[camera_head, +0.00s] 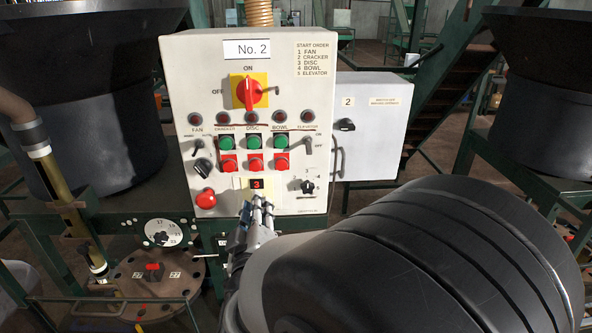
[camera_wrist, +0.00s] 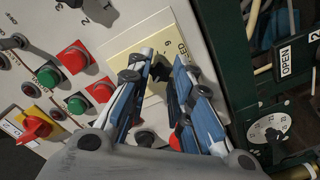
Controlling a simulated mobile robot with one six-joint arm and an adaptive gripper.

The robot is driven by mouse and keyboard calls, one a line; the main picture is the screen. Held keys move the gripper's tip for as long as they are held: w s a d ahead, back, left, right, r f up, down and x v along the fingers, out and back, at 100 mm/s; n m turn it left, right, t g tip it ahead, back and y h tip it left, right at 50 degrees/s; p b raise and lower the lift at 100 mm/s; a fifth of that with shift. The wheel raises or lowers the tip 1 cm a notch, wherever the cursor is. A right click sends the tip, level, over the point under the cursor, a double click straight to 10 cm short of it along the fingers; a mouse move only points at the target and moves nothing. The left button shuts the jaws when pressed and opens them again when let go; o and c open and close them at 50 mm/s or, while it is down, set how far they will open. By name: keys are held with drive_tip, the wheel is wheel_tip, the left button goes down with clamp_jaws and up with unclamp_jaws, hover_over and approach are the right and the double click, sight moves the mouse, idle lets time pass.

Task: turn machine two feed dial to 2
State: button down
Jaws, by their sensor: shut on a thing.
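The white control panel (camera_head: 285,60) of machine No. 2 stands in the middle of the head view. A small display (camera_head: 257,184) low on it shows a red 3. My gripper (camera_head: 264,203) is at the panel just below the display, its fingers pointing at the panel. In the wrist view my gripper (camera_wrist: 163,65) is shut on the dark feed dial (camera_wrist: 161,73), at a cream label plate (camera_wrist: 125,45). The fingers cover most of the dial, so its pointer cannot be read. In the head view the dial is hidden behind my gripper.
A red button (camera_head: 206,198) lies left of my gripper and a small black selector (camera_head: 308,186) right of it. Green buttons (camera_head: 253,142), red buttons (camera_head: 255,164) and a red-yellow main switch (camera_head: 249,92) sit above. A round white dial (camera_head: 163,233) is at lower left.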

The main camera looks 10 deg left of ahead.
drive_tip(key=n+p, duration=0.4)
drive_tip(key=n, duration=0.4)
drive_tip(key=shift+n, duration=0.3)
idle(0.5)
drive_tip(key=c, duration=1.4)
unclamp_jaws()
drive_tip(key=shift+c, duration=0.2)
drive_tip(key=v, duration=0.7)
drive_tip(key=shift+s, duration=0.2)
